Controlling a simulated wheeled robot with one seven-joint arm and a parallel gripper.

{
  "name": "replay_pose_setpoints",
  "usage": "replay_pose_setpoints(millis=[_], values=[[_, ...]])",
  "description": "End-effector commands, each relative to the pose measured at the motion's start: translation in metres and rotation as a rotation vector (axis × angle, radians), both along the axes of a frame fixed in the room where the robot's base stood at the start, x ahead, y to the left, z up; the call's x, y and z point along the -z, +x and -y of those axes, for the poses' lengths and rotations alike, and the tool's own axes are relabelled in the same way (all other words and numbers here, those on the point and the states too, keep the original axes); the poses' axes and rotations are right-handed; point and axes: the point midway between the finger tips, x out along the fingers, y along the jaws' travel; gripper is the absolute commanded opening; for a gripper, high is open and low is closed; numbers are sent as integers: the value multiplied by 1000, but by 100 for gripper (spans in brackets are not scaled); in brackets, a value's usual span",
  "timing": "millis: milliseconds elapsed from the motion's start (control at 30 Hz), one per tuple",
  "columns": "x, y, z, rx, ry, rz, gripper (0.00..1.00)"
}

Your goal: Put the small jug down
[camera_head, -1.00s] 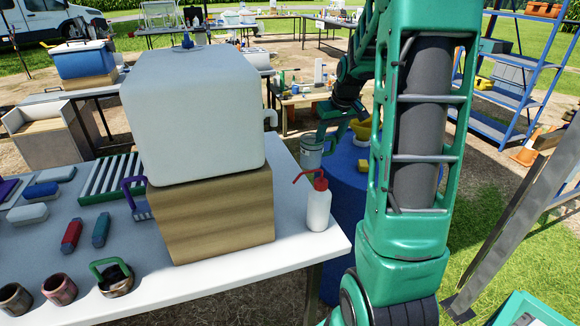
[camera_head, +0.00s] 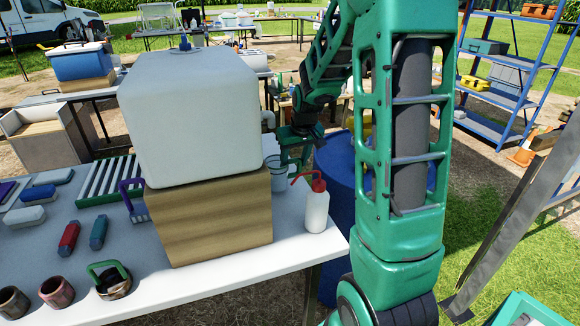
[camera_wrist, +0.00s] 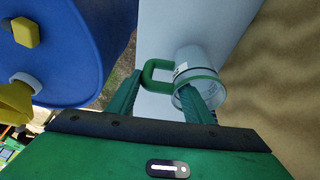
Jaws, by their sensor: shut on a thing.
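The small jug, a pale see-through cup with a green band and green handle, shows in the wrist view (camera_wrist: 196,62). In the head view the jug (camera_head: 283,181) is between the wooden block and the wash bottle, at the table's far right part. My gripper (camera_wrist: 160,88) is shut on the jug, with its fingers on either side of the handle area; the exact contact is unclear. In the head view my gripper (camera_head: 298,146) is just above the jug. I cannot tell whether the jug's base touches the white table (camera_head: 222,279).
A white water container (camera_head: 190,118) with a tap stands on the wooden block (camera_head: 210,222), close left of the jug. A red-topped wash bottle (camera_head: 316,210) stands in front. A blue barrel (camera_head: 338,182) is to the right, beyond the table edge.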

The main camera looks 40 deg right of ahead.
Motion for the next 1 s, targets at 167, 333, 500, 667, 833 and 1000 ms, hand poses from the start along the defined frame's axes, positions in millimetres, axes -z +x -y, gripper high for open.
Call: replay_pose_setpoints(millis=[167,333,500,667,833,1000], values=[[15,1,-3,0,0,1,15],[15,1,-4,0,0,1,15],[15,2,-4,-1,-1,1,65],[15,2,-5,-1,-1,1,65],[13,1,-5,-1,-1,2,65],[-3,-3,-6,-2,-2,5,65]])
